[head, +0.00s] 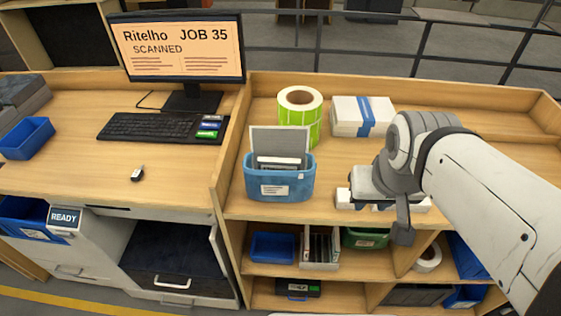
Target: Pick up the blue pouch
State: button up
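A blue, soft-looking open-topped holder (280,186) with a white label stands upright on the wooden desk, left of my arm. It is the thing here that best fits the blue pouch. Grey and white cards or papers stick up out of it. My gripper (384,204) is at the end of the white arm, to the right of the blue holder and apart from it, low over the desk's front part. The wrist hides much of it, and I cannot tell whether its fingers are open or shut.
A green label roll (300,118) stands behind the blue holder. A white stack with a blue band (362,116) lies behind my wrist. A wooden divider (230,140) rises on the left, beyond it a keyboard (160,127) and monitor (178,48). Shelves with bins lie below.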

aim_at(279, 186)
jog(key=u, duration=0.15)
jog(key=k, duration=0.3)
jog(key=z, duration=2.05)
jog(key=k, duration=0.95)
jog(key=u, duration=2.3)
jog(key=i, duration=1)
jog(key=u, duration=0.05)
